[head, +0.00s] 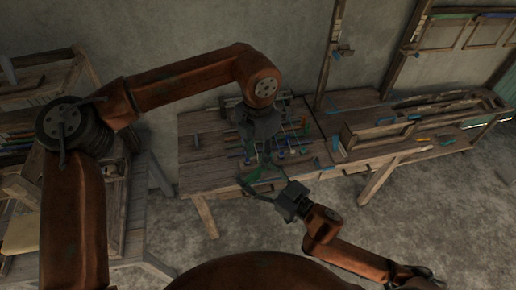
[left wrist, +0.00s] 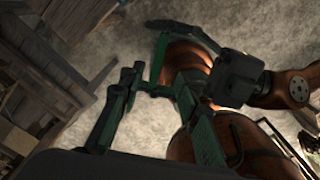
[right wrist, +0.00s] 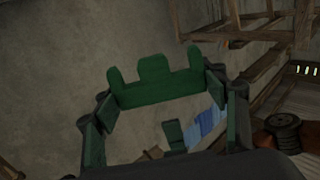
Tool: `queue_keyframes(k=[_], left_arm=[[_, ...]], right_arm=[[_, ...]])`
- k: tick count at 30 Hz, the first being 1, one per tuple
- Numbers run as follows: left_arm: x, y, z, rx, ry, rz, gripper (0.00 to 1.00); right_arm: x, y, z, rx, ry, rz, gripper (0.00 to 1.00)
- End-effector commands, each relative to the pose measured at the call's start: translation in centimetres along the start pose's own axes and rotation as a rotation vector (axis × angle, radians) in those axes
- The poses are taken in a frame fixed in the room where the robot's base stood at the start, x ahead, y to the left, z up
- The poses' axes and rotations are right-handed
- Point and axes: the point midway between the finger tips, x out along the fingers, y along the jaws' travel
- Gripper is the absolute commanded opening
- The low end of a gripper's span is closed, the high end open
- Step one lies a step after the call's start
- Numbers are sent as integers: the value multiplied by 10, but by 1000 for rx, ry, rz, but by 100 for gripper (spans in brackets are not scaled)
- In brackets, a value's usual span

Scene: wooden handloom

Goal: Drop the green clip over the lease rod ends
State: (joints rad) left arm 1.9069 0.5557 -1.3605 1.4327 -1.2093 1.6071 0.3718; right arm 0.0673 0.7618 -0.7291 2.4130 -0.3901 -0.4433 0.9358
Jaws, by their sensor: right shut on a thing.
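The green clip (right wrist: 155,85), a bar with three upright prongs, spans between the fingertips of my right gripper (right wrist: 160,92), which is shut on it. In the left wrist view the clip (left wrist: 159,62) shows edge-on, near my left gripper's fingers. My left gripper (left wrist: 160,82) is open, its two fingers apart; I cannot tell whether either touches the clip. In the head view my left gripper (head: 266,160) points down in front of the workbench, close to my right gripper (head: 250,185). I cannot make out the lease rod ends.
A wooden workbench (head: 208,150) with several small coloured tools stands behind the grippers. A long wooden frame (head: 365,133) is on the bench to the right. Wooden shelving (head: 30,85) stands at the left. The concrete floor (head: 440,200) at the front right is open.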

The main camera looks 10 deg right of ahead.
Motion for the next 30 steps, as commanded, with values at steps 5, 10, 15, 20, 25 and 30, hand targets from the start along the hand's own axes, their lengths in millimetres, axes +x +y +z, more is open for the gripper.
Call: queue_keyframes(k=[5, 10, 15, 20, 25, 30], left_arm=[[36, -1, -1, 0, 3, -3, 30], [64, -1, 0, 0, 1, -4, 30], [83, -1, 0, 0, -1, -3, 30], [90, -1, 0, -1, -1, -3, 30], [92, -1, 0, -1, -1, -3, 30], [91, -1, 0, -1, -1, -3, 26]], right_arm=[[0, 0, 0, 0, 0, 0, 44], [0, 0, 0, 0, 0, 0, 44], [0, 0, 0, 0, 0, 0, 44], [0, 0, 0, 0, 0, 0, 44], [0, 0, 0, 0, 0, 0, 44], [0, 0, 0, 0, 0, 0, 44]])
